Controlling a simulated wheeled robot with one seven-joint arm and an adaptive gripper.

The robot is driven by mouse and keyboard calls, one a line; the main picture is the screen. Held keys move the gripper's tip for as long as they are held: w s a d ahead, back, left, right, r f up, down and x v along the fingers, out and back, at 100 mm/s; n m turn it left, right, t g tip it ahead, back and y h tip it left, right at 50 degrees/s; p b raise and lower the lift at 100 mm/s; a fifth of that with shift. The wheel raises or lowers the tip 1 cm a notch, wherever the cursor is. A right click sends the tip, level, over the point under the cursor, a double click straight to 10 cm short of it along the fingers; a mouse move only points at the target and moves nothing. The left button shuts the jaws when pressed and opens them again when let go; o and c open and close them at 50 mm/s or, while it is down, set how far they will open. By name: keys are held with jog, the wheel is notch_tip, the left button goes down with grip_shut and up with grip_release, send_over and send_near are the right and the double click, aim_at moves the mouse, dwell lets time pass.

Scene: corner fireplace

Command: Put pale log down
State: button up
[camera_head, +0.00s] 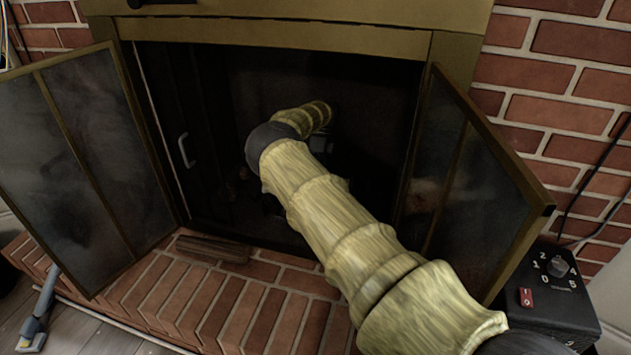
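My arm reaches from the lower right through the open doors into the dark fireplace (370,95). Its far end bends to the right inside the firebox. My gripper (322,145) seems to be the small greyish shape just below that bend, but it is dark and partly behind the arm. I cannot tell whether it is open or shut, or whether it holds anything. No pale log can be made out in the firebox. A brown log (212,249) lies on the brick hearth (240,300), at the front left of the opening.
The left glass door (85,165) and right glass door (475,195) stand swung open, with my arm between them. A black control box (550,300) with a dial and red switch stands at the lower right. A grey-blue tool (42,310) is at the lower left.

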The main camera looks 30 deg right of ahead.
jog(key=shift+f, duration=0.35)
jog(key=shift+r, duration=0.1)
jog(key=o, duration=1.1)
